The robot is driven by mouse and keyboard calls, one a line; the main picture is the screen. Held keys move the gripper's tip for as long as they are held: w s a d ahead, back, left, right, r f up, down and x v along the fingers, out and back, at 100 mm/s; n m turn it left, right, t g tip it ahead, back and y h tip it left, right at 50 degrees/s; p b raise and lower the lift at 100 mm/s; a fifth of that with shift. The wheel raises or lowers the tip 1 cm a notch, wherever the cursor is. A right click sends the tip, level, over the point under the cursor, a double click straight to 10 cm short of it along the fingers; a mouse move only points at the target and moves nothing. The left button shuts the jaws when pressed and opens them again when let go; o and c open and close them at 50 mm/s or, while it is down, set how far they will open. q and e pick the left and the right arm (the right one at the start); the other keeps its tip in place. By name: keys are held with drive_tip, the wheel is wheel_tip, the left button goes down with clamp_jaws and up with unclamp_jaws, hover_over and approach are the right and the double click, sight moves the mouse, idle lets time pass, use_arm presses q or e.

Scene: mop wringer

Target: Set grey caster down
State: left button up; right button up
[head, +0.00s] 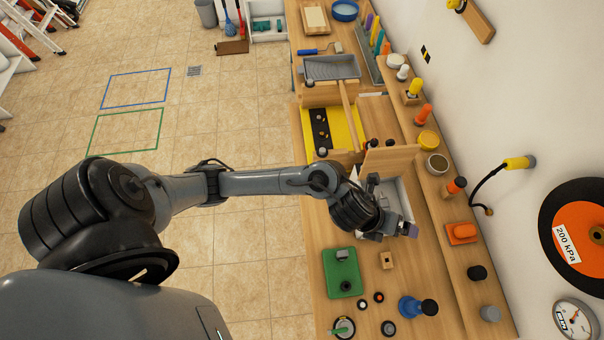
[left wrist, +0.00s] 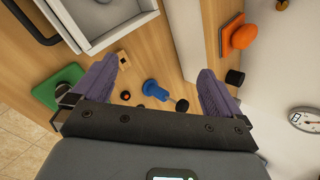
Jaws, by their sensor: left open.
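A green mat (head: 329,269) lies on the wooden bench, with a small grey block-like piece (head: 343,254) at its far end and a dark round piece (head: 346,286) at its near end. The grey piece may be the grey caster; it is too small to tell. My left gripper (head: 400,231) is above the bench, to the right of the mat and beyond it. In the left wrist view its purple fingers (left wrist: 158,92) are wide apart with nothing between them. The mat (left wrist: 45,95) is beyond the left finger there. My right gripper is not in view.
A white tray (head: 402,190) with a wooden panel stands beside my left wrist. A wooden block (head: 387,260), a blue knob-like piece (head: 409,306) and several small rings and discs lie near the mat. A shelf (head: 452,224) with coloured items runs along the wall.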

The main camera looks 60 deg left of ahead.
use_arm(q)
drive_tip(key=s+a+f+n+g+y, duration=0.1)
drive_tip(key=s+a+n+y, duration=0.1)
drive_tip(key=s+a+n, duration=0.5)
drive_tip(key=s+a+f+n+g+y, duration=0.1)
drive_tip(key=s+a+f+n+g, duration=0.1)
drive_tip(key=s+a+n, duration=0.4)
drive_tip(key=s+n, duration=0.5)
drive_tip(key=n, duration=0.9)
drive_tip(key=shift+s+a+g+y, duration=0.2)
drive_tip(key=shift+a+g+y, duration=0.1)
drive_tip(key=shift+a+y, duration=0.1)
drive_tip(key=shift+r, duration=0.15)
drive_tip(key=shift+r+p, duration=0.7)
drive_tip(key=shift+p, duration=0.1)
